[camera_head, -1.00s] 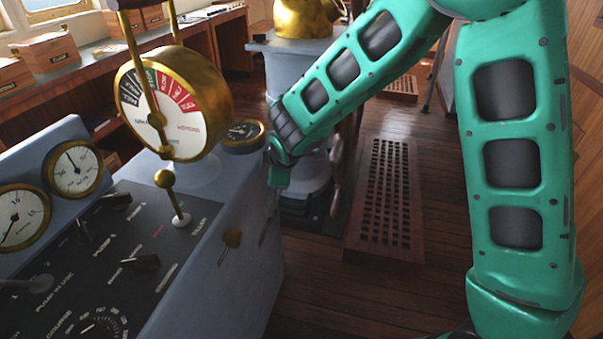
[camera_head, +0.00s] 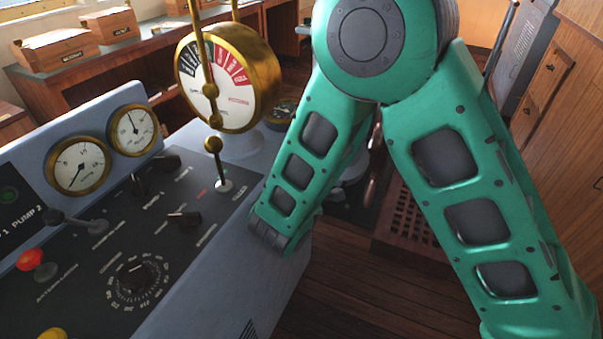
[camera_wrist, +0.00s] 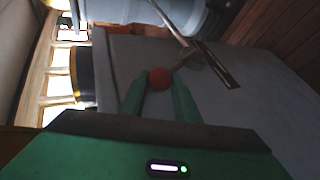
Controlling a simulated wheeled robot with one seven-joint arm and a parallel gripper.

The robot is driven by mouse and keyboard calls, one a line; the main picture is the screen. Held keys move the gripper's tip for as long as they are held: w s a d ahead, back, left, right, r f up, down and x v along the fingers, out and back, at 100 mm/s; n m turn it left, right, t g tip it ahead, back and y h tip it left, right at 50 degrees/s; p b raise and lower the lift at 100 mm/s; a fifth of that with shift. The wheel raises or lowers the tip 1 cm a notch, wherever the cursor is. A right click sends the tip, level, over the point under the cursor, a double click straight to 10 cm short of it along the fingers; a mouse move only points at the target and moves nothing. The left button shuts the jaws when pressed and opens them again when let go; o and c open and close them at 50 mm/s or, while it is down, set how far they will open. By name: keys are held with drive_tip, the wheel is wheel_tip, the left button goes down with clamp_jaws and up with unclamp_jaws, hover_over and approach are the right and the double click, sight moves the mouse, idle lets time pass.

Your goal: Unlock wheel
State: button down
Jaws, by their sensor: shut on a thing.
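In the wrist view a small red ball knob (camera_wrist: 160,78) sits between the two green fingertips of my gripper (camera_wrist: 159,88), which is shut on it. A thin metal rod (camera_wrist: 187,55) runs close beyond the knob; I cannot tell for certain whether it is the knob's lever. A grey-blue panel with a dark slot (camera_wrist: 218,66) lies behind it. In the head view my gripper and this knob are hidden behind my arm and the console's right side. No wheel shows clearly in either current view.
The grey-blue console (camera_head: 225,285) fills the left, with gauges (camera_head: 79,165), knobs and a brass telegraph (camera_head: 228,80) standing up from it. A wooden grate (camera_head: 415,225) lies on the plank floor behind my arm. Wooden cabinets (camera_head: 565,120) stand at the right.

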drive_tip(key=shift+s+f, duration=0.1)
drive_tip(key=shift+f, duration=0.05)
idle(0.3)
drive_tip(key=c, duration=1.4)
unclamp_jaws()
drive_tip(key=shift+o, duration=0.2)
drive_tip(key=v, duration=1)
drive_tip(key=shift+s, duration=0.3)
drive_tip(key=shift+d, duration=0.15)
